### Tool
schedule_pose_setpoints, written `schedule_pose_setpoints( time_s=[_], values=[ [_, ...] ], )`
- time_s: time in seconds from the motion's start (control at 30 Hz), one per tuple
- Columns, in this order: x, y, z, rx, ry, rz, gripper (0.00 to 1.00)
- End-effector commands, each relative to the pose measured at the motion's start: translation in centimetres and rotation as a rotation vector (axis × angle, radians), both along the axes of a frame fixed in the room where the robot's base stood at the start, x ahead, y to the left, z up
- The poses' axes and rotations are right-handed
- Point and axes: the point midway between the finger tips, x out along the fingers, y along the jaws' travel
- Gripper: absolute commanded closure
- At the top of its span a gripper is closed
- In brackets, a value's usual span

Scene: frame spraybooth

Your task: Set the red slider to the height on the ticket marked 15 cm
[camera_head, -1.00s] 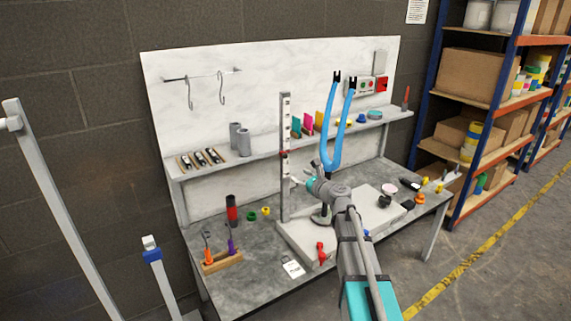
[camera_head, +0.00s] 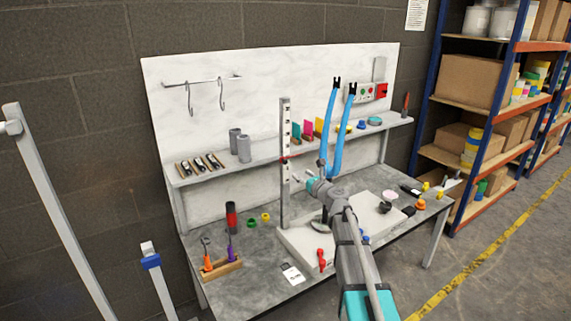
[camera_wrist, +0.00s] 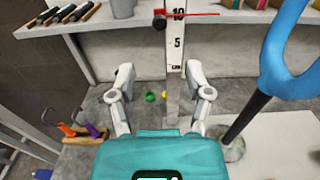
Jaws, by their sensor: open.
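The red slider (camera_head: 284,158) sits partway up the upright scale post (camera_head: 284,120). In the wrist view, its knob (camera_wrist: 159,21) is at the top, left of the scale (camera_wrist: 176,50). A thin red pointer (camera_wrist: 200,14) crosses at the mark 10, with 5 below it. My gripper (camera_wrist: 160,82) is open and empty; its fingers lie below the slider on both sides of the post, apart from the knob. In the head view, my gripper (camera_head: 301,180) is beside the post's lower part. A white ticket (camera_head: 293,274) lies on the bench front; its writing is unreadable.
A blue fork (camera_head: 338,130) stands upright close to the right of my gripper. A shelf (camera_head: 262,149) runs behind the post. A tool rack (camera_head: 222,268) and small caps (camera_head: 252,221) are at left. Part of the bench's front left is bare.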

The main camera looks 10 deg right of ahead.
Motion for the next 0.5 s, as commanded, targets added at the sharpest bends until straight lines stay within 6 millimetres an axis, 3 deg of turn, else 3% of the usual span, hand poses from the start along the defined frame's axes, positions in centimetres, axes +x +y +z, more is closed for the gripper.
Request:
schedule_pose_setpoints(
  time_s=[0.5],
  values=[
    [7.4, 3.2, 0.0, 0.000, 0.000, 0.001, 0.36]
  ],
)
